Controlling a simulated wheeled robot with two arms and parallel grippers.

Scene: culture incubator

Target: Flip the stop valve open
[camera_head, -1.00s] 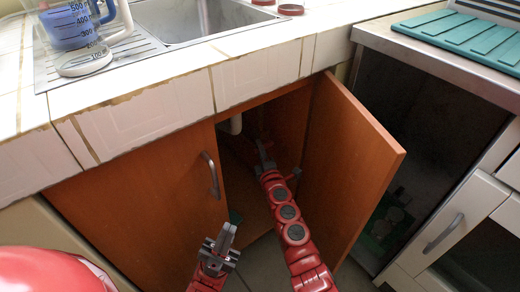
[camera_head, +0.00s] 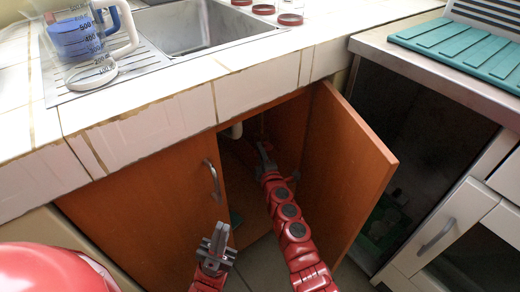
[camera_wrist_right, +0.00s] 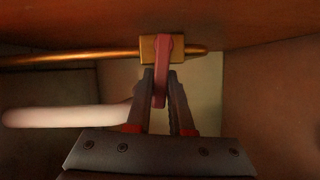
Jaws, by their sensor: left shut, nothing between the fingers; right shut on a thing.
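In the right wrist view, the stop valve has a brass body (camera_wrist_right: 148,48) on a copper pipe, with a flat red lever (camera_wrist_right: 161,85) hanging down from it. My right gripper (camera_wrist_right: 160,80) is shut on the lever, which sits between its fingertips. In the head view, my right arm reaches into the open sink cabinet and the gripper (camera_head: 263,147) is deep inside. The valve is too dark and small to make out there. My left gripper (camera_head: 219,232) is shut and empty, in front of the closed left door.
The open right cabinet door (camera_head: 350,175) stands close to the right of my right arm. The closed left door (camera_head: 140,220) has a metal handle (camera_head: 213,180). A copper pipe (camera_wrist_right: 70,57) and a pale drain pipe (camera_wrist_right: 65,114) run left of the gripper.

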